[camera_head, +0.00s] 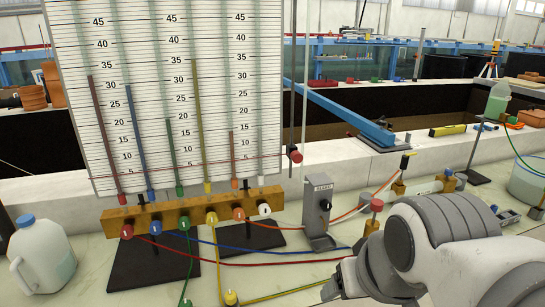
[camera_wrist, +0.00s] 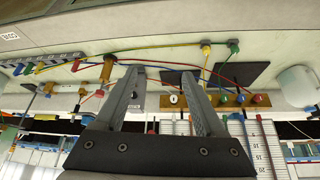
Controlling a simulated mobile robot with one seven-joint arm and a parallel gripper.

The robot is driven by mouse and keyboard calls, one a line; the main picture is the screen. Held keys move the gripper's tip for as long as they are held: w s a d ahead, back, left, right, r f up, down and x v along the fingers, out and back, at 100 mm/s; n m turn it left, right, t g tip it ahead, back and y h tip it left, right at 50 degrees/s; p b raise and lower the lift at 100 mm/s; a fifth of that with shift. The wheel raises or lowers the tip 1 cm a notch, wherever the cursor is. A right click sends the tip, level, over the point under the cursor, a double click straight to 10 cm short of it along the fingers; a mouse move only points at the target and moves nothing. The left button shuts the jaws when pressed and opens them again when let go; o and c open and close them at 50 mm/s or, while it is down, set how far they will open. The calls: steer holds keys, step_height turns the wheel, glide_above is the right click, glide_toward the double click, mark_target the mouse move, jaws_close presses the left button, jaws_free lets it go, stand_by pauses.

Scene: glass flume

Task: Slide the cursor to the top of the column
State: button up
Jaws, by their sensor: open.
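The cursor (camera_head: 295,154) is a small red knob on a thin upright rod (camera_head: 292,80) at the right edge of the white manometer board (camera_head: 262,95). A thin red line runs from it across the board, low on the scale. The rod's top is beyond the head view's upper edge. My gripper (camera_wrist: 163,75) is open, with two dark fingers spread apart in the wrist view and nothing between them. In the head view my arm is at the lower right, apart from the cursor; the fingers are not clearly visible there.
A yellow manifold (camera_head: 155,213) with coloured knobs and tubes stands below the board. A grey bleed valve (camera_head: 318,212) stands right of it, with hoses crossing the bench. A blue-capped jug (camera_head: 42,262) is at left. A blue beam (camera_head: 350,115) lies behind the rod.

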steer(key=w+d+r+t+h+p, duration=0.1)
steer(key=w+d+t, duration=0.15)
steer(key=w, duration=0.85)
steer(key=w+d+t+p, duration=0.1)
steer(key=w+d+t, duration=0.15)
steer(key=w, duration=0.85)
steer(key=n+t+y+p, duration=0.3)
steer(key=n+t+y, duration=0.15)
steer(key=t, duration=0.25)
glide_toward(298, 158)
steer(key=w+p, duration=0.1)
steer(key=w, duration=0.3)
steer(key=w+a+p, duration=0.1)
steer(key=w, duration=0.2)
steer(key=w+a+p, duration=0.1)
steer(key=w, duration=0.3)
steer(key=shift+w+a, duration=0.15)
steer(key=shift+w, duration=0.15)
steer(key=shift+c, duration=0.2)
jaws_close()
